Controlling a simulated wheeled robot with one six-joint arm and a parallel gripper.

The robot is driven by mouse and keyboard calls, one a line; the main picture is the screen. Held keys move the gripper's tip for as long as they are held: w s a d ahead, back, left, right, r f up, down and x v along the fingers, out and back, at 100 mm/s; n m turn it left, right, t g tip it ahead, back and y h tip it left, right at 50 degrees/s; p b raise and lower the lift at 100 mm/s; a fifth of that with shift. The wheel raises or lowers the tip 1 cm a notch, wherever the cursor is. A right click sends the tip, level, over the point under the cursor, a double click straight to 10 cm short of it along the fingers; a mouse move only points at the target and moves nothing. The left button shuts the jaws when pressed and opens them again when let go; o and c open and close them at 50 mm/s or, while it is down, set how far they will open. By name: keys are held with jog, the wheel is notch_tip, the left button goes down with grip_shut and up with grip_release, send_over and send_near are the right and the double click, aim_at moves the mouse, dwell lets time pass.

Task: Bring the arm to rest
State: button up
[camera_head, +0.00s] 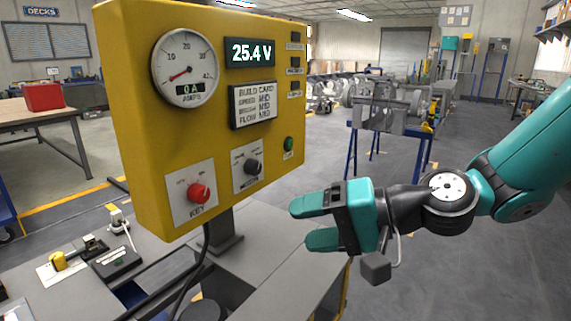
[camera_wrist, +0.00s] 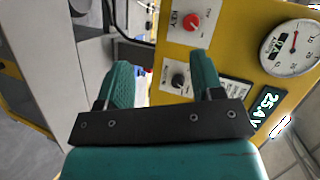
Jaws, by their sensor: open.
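My gripper (camera_head: 306,223) is open and empty, with its two teal fingers pointing left in the head view. It stands to the right of the yellow control panel (camera_head: 135,105). In the wrist view the fingers of my gripper (camera_wrist: 160,82) are spread apart, with the yellow panel (camera_wrist: 228,28) behind the right finger. The panel carries a red key knob (camera_head: 199,193), a black knob (camera_head: 252,167), a round amps gauge (camera_head: 185,68) and a display (camera_head: 250,52) reading 25.4 V. No contact between fingers and panel shows.
A grey bench (camera_head: 265,262) lies below the panel and my gripper. Small devices, including a black box (camera_head: 116,262), sit on it at the left. A red box (camera_head: 43,97) is on a table at the far left. A blue-legged stand (camera_head: 390,140) is behind my arm. Open floor lies right.

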jog(key=s+d+f+n+g+h, duration=0.1)
jog(key=s+d+n+g+h, duration=0.1)
jog(key=s+d+n+h, duration=0.45)
jog(key=s+d+f+n+g+h, duration=0.1)
jog(key=s+d+n+g+h, duration=0.15)
jog(key=s, duration=0.65)
notch_tip(320, 180, up, 18)
jog(key=p, duration=1.7)
jog(key=shift+m+p, duration=0.35)
jog(key=shift+m, duration=0.05)
jog(key=shift+s+a+f, duration=0.1)
jog(key=shift+f, duration=0.05)
